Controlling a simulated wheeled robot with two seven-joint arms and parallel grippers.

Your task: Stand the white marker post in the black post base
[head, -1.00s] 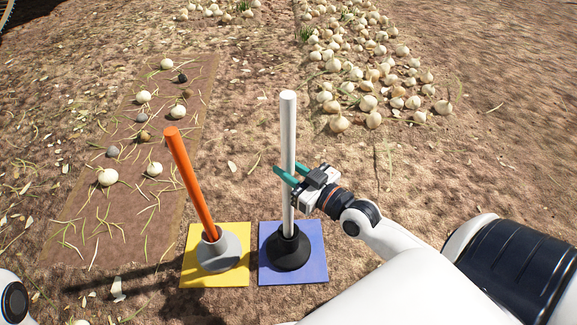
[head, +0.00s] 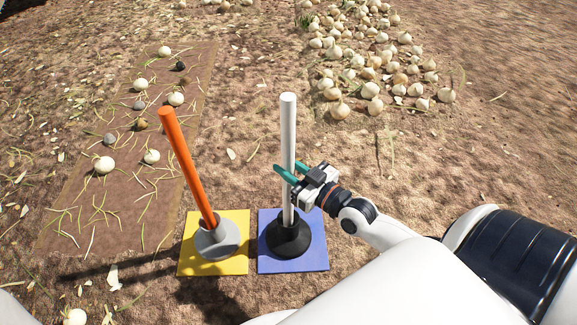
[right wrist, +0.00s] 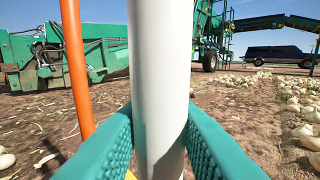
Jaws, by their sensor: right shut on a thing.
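The white marker post (head: 288,130) stands upright, its lower end inside the black post base (head: 288,240) as far as the head view shows. The black base sits on a blue mat (head: 305,265). My right gripper (head: 288,174) is shut on the post at about mid-height, with its green fingers on both sides. The right wrist view shows the white post (right wrist: 158,70) between the green fingers; the post's foot is out of sight there. My left gripper is not in view.
An orange post (head: 185,160) leans in a grey base (head: 217,242) on a yellow mat (head: 190,262), close left of the black base. A brown strip (head: 110,205) with onions and stones lies at the left. Onions are heaped at the back. Green machinery (right wrist: 75,45) stands far off.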

